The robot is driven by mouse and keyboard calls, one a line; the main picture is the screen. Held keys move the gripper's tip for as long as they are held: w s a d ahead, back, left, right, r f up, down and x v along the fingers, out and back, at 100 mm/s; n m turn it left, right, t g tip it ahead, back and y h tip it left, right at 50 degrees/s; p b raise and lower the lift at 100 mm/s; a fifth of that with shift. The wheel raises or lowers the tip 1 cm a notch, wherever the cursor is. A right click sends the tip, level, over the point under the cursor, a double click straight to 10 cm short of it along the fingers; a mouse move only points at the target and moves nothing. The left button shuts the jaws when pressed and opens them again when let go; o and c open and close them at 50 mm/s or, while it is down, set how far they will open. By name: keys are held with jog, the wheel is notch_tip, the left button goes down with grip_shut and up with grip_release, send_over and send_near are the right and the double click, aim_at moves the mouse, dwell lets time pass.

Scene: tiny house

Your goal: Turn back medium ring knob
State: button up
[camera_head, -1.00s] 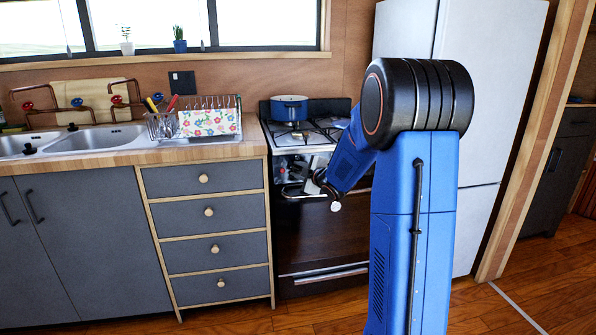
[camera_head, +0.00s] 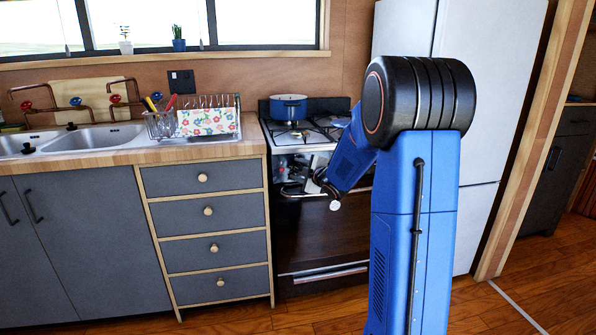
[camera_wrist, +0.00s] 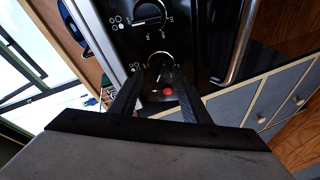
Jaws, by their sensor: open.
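The stove (camera_head: 325,222) stands right of the counter, with its control panel (camera_head: 283,165) partly hidden by my arm in the head view. In the wrist view, the dark panel carries one round silver-rimmed knob (camera_wrist: 160,60) just ahead of my gripper (camera_wrist: 159,74) and another knob (camera_wrist: 150,15) farther up. My gripper's two fingers are apart, on either side of the nearer knob's lower part. I cannot tell whether they touch it. A red spot (camera_wrist: 168,91) shows between the fingers. Which knob serves the medium ring is not readable.
A blue pot (camera_head: 289,107) sits on the stovetop. The oven handle (camera_wrist: 236,45) runs close to the right of the knobs in the wrist view. Drawers (camera_head: 205,215) and a dish rack (camera_head: 210,118) are to the left, and a white fridge (camera_head: 485,110) to the right.

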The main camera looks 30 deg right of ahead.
jog(key=v, duration=1.7)
jog(key=shift+o, duration=0.5)
jog(key=shift+f, duration=0.1)
jog(key=w+a+m+t+h, duration=0.2)
jog(key=w+a+m+h, duration=0.3)
jog(key=m, duration=0.6)
jog(key=s+a+f+m+g+h, duration=0.1)
jog(key=s+a+f+m+h, duration=0.3)
jog(key=m, duration=0.9)
jog(key=shift+y, duration=0.3)
jog(key=x, duration=1.2)
jog(key=d+f+x, duration=0.1)
jog(key=x, duration=0.5)
jog(key=shift+s, duration=0.25)
